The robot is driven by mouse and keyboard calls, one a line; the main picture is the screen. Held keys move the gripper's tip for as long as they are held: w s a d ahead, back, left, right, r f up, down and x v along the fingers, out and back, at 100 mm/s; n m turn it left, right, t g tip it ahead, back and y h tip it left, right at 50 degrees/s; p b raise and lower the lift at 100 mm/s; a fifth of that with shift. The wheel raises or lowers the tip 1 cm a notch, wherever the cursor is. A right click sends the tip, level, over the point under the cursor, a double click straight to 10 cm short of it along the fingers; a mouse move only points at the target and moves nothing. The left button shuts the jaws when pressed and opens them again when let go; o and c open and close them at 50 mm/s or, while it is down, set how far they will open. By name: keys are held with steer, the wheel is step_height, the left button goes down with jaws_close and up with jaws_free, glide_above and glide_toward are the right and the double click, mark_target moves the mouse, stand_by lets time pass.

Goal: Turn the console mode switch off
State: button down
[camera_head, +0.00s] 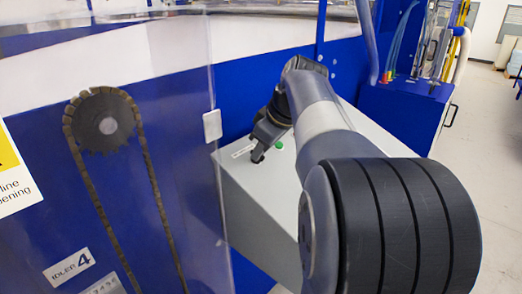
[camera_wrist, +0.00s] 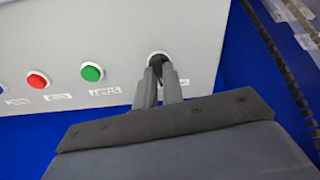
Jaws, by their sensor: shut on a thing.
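The console (camera_head: 262,200) is a light grey box with a sloping top, standing against the blue machine. In the wrist view its panel (camera_wrist: 110,30) carries the mode switch (camera_wrist: 157,57), a dark knob in a white ring at the right end of the row. My gripper (camera_wrist: 160,74) is shut on the knob, with one finger on each side. The fingers hide part of the knob, so its pointing direction cannot be told. In the head view my gripper (camera_head: 257,157) reaches down to the console's left part; the switch is hidden there.
A green button (camera_wrist: 92,71) sits left of the switch, and a red button (camera_wrist: 38,79) farther left, with small white labels below. A clear guard panel (camera_head: 190,130) covers a chain and sprocket (camera_head: 103,121) left of the console. Open floor (camera_head: 488,130) lies at the right.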

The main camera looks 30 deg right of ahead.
steer(key=n, duration=0.7)
steer(key=shift+f+g+b, duration=0.1)
steer(key=shift+g+b, duration=0.25)
steer(key=shift+g, duration=0.05)
steer(key=shift+y, duration=0.3)
steer(key=c, duration=1.6)
jaws_free()
steer(key=shift+o, duration=0.4)
steer(key=shift+w, duration=0.1)
steer(key=v, duration=1.1)
steer(key=shift+p, duration=0.3)
steer(key=shift+f, duration=0.15)
steer(key=x, duration=1)
steer(key=shift+w+f, duration=0.15)
steer(key=shift+f, duration=0.05)
